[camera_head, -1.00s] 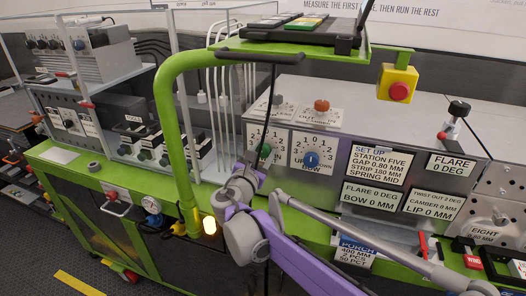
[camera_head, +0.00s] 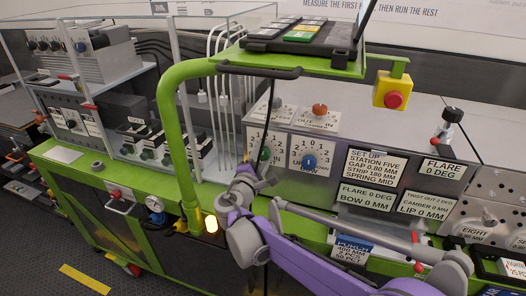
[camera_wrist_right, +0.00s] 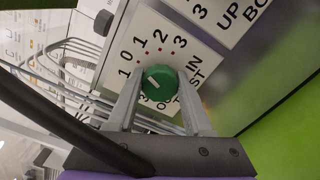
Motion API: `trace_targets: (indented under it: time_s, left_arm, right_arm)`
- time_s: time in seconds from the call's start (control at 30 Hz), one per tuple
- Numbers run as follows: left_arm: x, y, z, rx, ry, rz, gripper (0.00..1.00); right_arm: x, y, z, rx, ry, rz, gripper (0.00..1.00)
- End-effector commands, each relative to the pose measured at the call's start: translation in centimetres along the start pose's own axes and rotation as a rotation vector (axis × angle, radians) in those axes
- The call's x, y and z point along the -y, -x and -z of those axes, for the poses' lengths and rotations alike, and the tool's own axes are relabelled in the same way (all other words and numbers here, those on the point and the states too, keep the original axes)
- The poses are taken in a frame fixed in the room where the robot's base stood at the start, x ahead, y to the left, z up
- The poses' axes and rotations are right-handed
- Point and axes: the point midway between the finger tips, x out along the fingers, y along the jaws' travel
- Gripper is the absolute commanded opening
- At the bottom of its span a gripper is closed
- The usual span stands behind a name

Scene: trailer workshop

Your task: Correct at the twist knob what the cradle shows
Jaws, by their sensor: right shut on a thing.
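The green twist knob (camera_wrist_right: 159,84) sits on a white dial plate with numbers and the words OUT, TWIST and IN. Its white pointer mark faces up-left in the right wrist view, roughly toward the 0. My right gripper (camera_wrist_right: 160,97) is shut on the knob, one finger on each side. In the head view the knob (camera_head: 265,154) shows small at the panel's left, just beyond my right gripper (camera_head: 262,173). A card (camera_head: 421,202) on the cradle side reads TWIST OUT 2 DEG, CAMBER 0 MM, LIP 0 MM. My left gripper is not in view.
A blue knob (camera_head: 309,162) is right of the twist knob, with an orange knob (camera_head: 320,110) above. A green tube frame (camera_head: 169,130) stands left of my arm. A red stop button (camera_head: 393,100) hangs at upper right. A black cable crosses close in the wrist view.

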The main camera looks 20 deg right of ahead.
Motion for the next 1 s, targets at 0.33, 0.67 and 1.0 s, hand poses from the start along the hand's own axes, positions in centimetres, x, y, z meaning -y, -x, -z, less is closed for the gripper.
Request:
trace_targets:
  time_s: [0.33,0.67,1.0]
  left_arm:
    - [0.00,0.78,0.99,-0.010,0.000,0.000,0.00]
    - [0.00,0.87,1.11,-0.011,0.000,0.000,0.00]
    - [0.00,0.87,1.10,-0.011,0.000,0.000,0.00]
  right_arm:
    - [-0.04,0.02,0.04,-0.001,-0.151,-0.001,0.00]
    - [0.06,0.04,0.07,-0.002,-0.180,0.000,0.00]
    - [0.07,0.04,0.07,-0.002,-0.179,0.000,0.67]
